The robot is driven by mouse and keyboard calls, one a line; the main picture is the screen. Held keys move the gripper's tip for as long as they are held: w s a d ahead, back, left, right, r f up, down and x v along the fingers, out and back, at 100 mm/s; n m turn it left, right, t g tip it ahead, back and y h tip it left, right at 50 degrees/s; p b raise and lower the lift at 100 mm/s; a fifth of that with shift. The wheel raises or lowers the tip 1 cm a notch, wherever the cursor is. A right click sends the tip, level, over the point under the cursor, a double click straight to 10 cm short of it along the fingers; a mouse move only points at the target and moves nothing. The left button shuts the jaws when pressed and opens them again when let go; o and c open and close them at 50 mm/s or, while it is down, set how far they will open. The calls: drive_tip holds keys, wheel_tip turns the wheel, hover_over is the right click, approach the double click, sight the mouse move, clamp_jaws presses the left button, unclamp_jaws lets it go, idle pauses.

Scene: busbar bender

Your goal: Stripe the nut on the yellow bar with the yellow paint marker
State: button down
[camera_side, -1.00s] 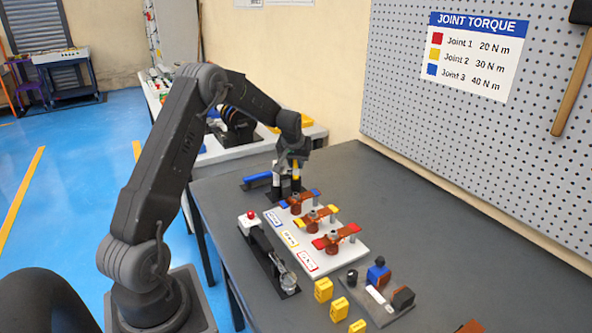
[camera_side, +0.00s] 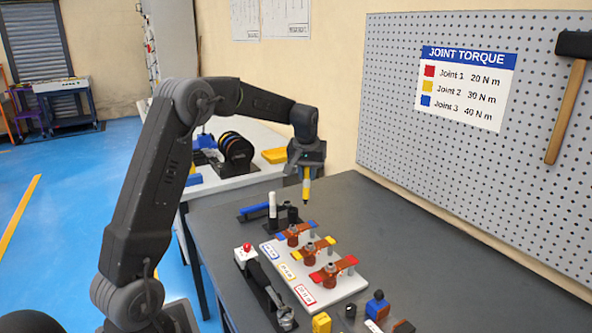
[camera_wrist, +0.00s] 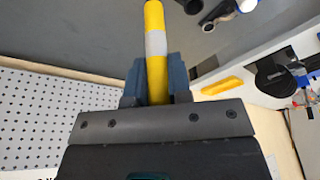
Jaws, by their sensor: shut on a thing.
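My gripper (camera_side: 306,168) is shut on the yellow paint marker (camera_side: 306,188) and holds it upright, tip down, above the table at the far end of the white board. In the wrist view, the yellow marker (camera_wrist: 155,50) with a grey band stands between the gripper's fingers (camera_wrist: 157,82). The yellow bar (camera_side: 327,242) lies on the white board (camera_side: 345,287), between the blue-ended bar (camera_side: 308,224) and the red-ended bar (camera_side: 347,262). The nut (camera_side: 306,247) on the yellow bar shows as a small grey piece; its details are too small to tell.
A white marker (camera_side: 272,205) stands in a dark holder behind the board, beside a black cup (camera_side: 293,214) and a blue tool (camera_side: 262,209). A black tool in a cradle (camera_side: 265,282) lies left of the board.

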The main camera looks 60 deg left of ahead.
drive_tip(key=s+d+r+g, duration=0.1)
drive_tip(key=s+d+g, duration=0.15)
drive_tip(key=d, duration=0.85)
drive_tip(key=shift+t+h, duration=0.35)
drive_tip(key=shift+h, duration=0.05)
drive_tip(key=shift+s+a+f, duration=0.1)
drive_tip(key=shift+s+f, duration=0.15)
drive_tip(key=shift+f, duration=1)
drive_tip(key=shift+s+a+f, duration=0.1)
drive_tip(key=shift+s+f, duration=0.1)
drive_tip(key=shift+f, duration=1)
drive_tip(key=shift+d+f, duration=0.1)
drive_tip(key=shift+f, duration=0.2)
drive_tip(key=shift+a, duration=0.9)
idle(1.3)
drive_tip(key=shift+r, duration=0.1)
drive_tip(key=shift+r, duration=2.95)
